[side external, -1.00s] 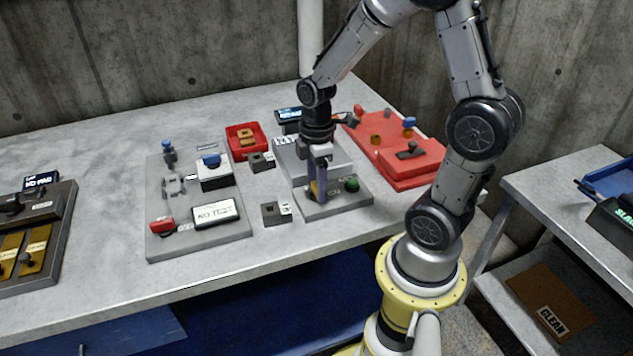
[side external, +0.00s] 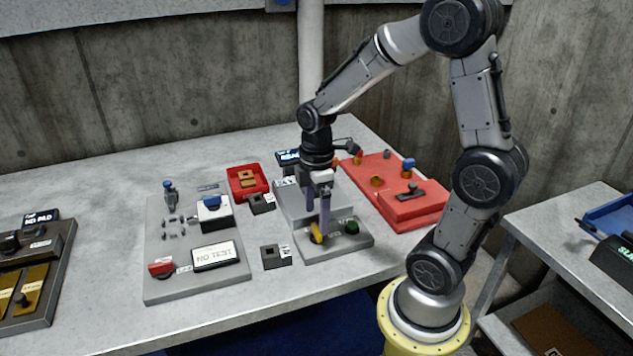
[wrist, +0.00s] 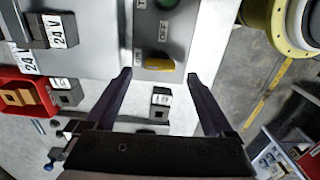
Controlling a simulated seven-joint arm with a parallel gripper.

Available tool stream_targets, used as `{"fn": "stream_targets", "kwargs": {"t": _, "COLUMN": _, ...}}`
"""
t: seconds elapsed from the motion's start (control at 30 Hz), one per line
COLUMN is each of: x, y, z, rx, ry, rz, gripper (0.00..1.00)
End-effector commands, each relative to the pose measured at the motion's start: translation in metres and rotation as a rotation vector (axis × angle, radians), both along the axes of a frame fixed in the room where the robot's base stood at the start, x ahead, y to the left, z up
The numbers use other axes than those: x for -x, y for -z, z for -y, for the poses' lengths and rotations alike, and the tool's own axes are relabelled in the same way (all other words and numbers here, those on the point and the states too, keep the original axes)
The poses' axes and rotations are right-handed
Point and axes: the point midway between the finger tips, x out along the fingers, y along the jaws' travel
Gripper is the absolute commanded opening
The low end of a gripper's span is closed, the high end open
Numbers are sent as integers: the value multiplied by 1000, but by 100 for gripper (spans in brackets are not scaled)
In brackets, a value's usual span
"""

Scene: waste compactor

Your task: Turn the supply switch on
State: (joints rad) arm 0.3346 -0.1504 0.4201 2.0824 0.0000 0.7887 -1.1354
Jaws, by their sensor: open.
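A yellow switch knob (wrist: 160,65), which also shows in the side view (side external: 316,234), sits on a grey control box (side external: 360,240) beside a green button (side external: 352,227). An OFF label (wrist: 163,33) is next to the knob in the wrist view; another small label at its side is too blurred to read. My gripper (wrist: 159,75), also seen in the side view (side external: 318,222), is open and points down over the box. In the wrist view the knob appears between the two fingertips, with space on both sides. I cannot tell whether a finger touches it.
A grey panel (side external: 160,290) with a NO TEST display (side external: 216,256) is to the left. A red panel with knobs (side external: 413,207) is to the right. The front strip of table is clear.

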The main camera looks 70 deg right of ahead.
Motion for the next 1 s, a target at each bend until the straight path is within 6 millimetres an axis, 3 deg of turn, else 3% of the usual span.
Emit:
{"fn": "stream_targets", "kwargs": {"t": 0.2, "x": -1, "y": -50, "z": 0, "rx": 2, "ry": -1, "rz": 6, "gripper": 88}}
{"fn": "stream_targets", "kwargs": {"t": 0.4, "x": -1, "y": -84, "z": 0, "rx": 1, "ry": -1, "rz": 6, "gripper": 88}}
{"fn": "stream_targets", "kwargs": {"t": 0.6, "x": 0, "y": -99, "z": 0, "rx": 1, "ry": -1, "rz": 3, "gripper": 88}}
{"fn": "stream_targets", "kwargs": {"t": 1.0, "x": -1, "y": -102, "z": -3, "rx": 2, "ry": -11, "rz": 6, "gripper": 88}}
